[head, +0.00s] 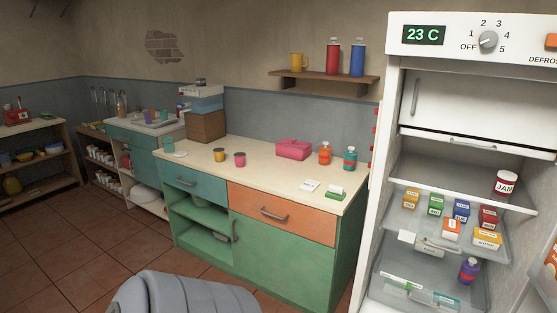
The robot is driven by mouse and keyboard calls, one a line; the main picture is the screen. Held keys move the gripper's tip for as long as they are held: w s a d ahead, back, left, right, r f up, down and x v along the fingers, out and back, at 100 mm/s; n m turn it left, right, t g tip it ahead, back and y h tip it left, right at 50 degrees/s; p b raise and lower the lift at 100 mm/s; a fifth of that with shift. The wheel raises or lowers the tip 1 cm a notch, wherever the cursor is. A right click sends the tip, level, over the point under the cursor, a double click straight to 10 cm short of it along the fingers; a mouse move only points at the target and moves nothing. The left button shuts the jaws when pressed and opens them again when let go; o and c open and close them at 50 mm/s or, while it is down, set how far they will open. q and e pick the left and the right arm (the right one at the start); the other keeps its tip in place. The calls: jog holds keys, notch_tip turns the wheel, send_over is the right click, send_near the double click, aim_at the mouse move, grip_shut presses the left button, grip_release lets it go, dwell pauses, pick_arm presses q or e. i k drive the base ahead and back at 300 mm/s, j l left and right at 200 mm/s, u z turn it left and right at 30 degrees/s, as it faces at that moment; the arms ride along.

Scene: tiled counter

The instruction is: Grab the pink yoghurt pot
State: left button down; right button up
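A small pink pot (239,160) stands on the cream counter top (205,175), left of the middle. It looks like the pink yoghurt pot, though no label can be read at this size. A similar yellow pot (219,155) stands just left of it, close but apart. Neither of my grippers is in view, and nothing is touching the pink pot.
The open fridge (395,60) stands at right. Counter space in front of the pot is clear.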

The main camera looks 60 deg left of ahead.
aim_at(239, 158)
jog(key=u, duration=2.35)
jog(key=i+z, duration=0.1)
jog(key=i, duration=0.35)
jog(key=i+j+z, duration=0.1)
jog(key=i, duration=0.35)
